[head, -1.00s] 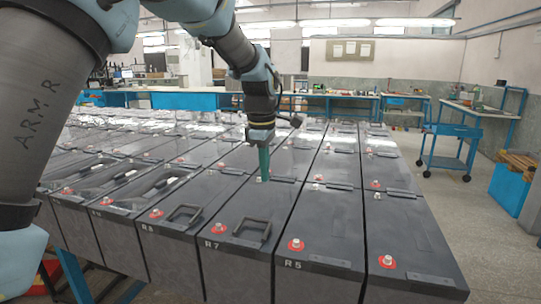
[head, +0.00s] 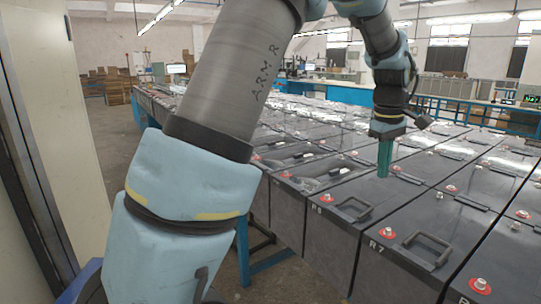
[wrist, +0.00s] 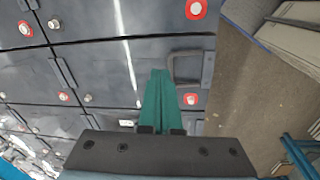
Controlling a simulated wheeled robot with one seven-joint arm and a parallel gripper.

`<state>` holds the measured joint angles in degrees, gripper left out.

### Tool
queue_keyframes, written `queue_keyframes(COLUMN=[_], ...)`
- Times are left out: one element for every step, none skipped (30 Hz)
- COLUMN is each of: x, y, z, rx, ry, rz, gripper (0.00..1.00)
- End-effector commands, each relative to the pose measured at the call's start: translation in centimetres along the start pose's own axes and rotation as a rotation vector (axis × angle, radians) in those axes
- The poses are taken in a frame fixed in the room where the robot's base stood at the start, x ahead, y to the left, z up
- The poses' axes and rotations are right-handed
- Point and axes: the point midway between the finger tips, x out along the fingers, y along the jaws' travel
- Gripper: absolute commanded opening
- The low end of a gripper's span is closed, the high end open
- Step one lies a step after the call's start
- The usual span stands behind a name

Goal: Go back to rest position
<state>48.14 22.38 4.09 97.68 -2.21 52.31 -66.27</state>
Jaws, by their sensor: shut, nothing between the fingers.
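My gripper (head: 383,172) shows in the head view with its green fingers pointing down, just above the rows of dark batteries. In the wrist view my gripper (wrist: 158,75) has its two green fingers shut together with nothing between them. Below it lie the battery tops, among them a battery labelled R7 (head: 397,238) with a black handle and a red-ringed terminal. The wrist view shows a battery handle (wrist: 187,66) and a red-ringed terminal (wrist: 190,99) beside the fingers. Whether the fingertips touch a battery top I cannot tell.
A pale cabinet or wall panel (head: 58,110) stands close at the left. Brown boxes (head: 115,88) are stacked at the back left. Grey floor (head: 115,145) lies open between them and the battery rows. Workbenches stand along the back.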

Motion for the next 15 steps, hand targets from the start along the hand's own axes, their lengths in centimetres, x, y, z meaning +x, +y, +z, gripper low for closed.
queue_keyframes(x=[0.4,0.7,1.1,1.3,1.6,2.0,2.2,2.5,2.9,3.1,3.4,3.6,3.8,4.0,4.2], y=[-3.4,-5.2,-7.8,-9.7,-11.8,-14.6,-16.6,-18.8,-21.6,-23.6,-25.6,-27.9,-29.5,-30.9,-32.5], z=[-2.4,-3.6,-5.0,-5.8,-6.6,-7.4,-7.9,-8.2,-8.5,-8.6,-8.5,-8.2,-8.0,-7.7,-7.2], rx=[0.020,0.044,0.079,0.104,0.131,0.165,0.193,0.221,0.258,0.286,0.313,0.346,0.371,0.392,0.419], ry=[0.005,0.009,0.014,0.018,0.022,0.027,0.031,0.034,0.039,0.043,0.045,0.049,0.050,0.052,0.055], rz=[-0.006,-0.006,-0.009,-0.010,-0.013,-0.017,-0.019,-0.024,-0.029,-0.033,-0.038,-0.043,-0.048,-0.051,-0.056], gripper=[0.00,0.00,0.00,0.00,0.00,0.00,0.00,0.00,0.00,0.00,0.00,0.00,0.00,0.00,0.00])
